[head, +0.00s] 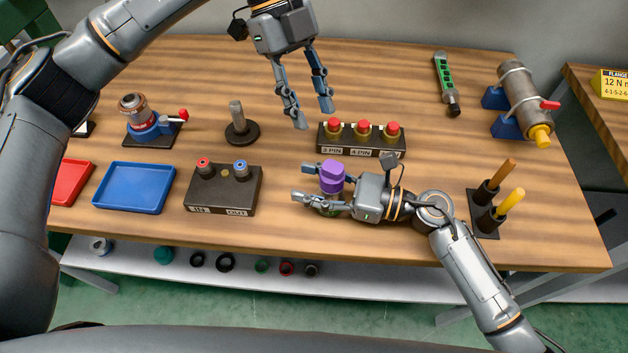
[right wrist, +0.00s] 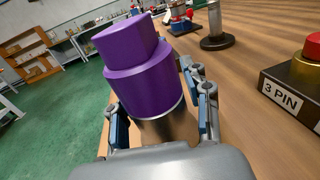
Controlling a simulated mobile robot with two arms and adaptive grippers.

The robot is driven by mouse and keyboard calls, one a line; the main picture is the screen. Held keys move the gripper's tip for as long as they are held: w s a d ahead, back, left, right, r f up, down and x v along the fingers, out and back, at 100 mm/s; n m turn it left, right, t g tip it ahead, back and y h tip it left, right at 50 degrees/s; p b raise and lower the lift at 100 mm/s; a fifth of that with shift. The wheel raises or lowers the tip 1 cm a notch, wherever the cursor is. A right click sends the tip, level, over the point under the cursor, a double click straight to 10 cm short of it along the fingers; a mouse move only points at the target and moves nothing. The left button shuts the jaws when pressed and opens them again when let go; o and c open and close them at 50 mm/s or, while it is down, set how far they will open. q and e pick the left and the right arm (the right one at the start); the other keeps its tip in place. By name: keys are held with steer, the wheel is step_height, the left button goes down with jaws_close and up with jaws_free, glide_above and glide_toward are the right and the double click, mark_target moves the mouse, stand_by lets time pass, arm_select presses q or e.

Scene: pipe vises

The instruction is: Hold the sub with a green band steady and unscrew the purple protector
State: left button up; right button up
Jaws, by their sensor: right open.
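The purple protector (head: 332,178) stands upright near the front middle of the table. In the right wrist view it is a large stepped purple cap (right wrist: 148,85) on a grey metal body (right wrist: 165,127), the sub. The sub's green band (head: 327,210) shows only as a sliver beneath my right gripper in the head view. My right gripper (head: 302,181) lies low and level, with its open fingers on either side of the piece; I cannot tell whether they touch it. My left gripper (head: 313,114) hangs open and empty, behind and above the protector.
A black box (head: 360,151) with red-topped brass plugs stands just behind the protector. A dark box (head: 223,188) with red and blue ports and a blue tray (head: 134,187) are to the left. Yellow-handled tools (head: 511,201) stand at right. The front table edge is close.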

mark_target(335, 167)
jaws_close()
arm_select(q)
steer(key=shift+o, duration=1)
steer(key=shift+d, duration=0.1)
steer(key=s+d+m+t+y, duration=0.1)
steer(key=m, duration=0.2)
steer(key=s+d+m+t+y, duration=0.1)
steer(key=m, duration=0.2)
steer(key=s+d+m+y, duration=0.1)
steer(key=m, duration=0.2)
steer(key=shift+d+r+t, duration=0.1)
steer(key=shift+d+t, duration=0.25)
steer(key=shift+t, duration=0.05)
steer(key=m, duration=0.2)
steer(key=s+m+t+y, duration=0.1)
steer(key=m, duration=0.1)
steer(key=shift+d+f, duration=0.25)
steer(key=shift+d, duration=0.05)
steer(key=shift+f, duration=4)
steer(key=c, duration=1)
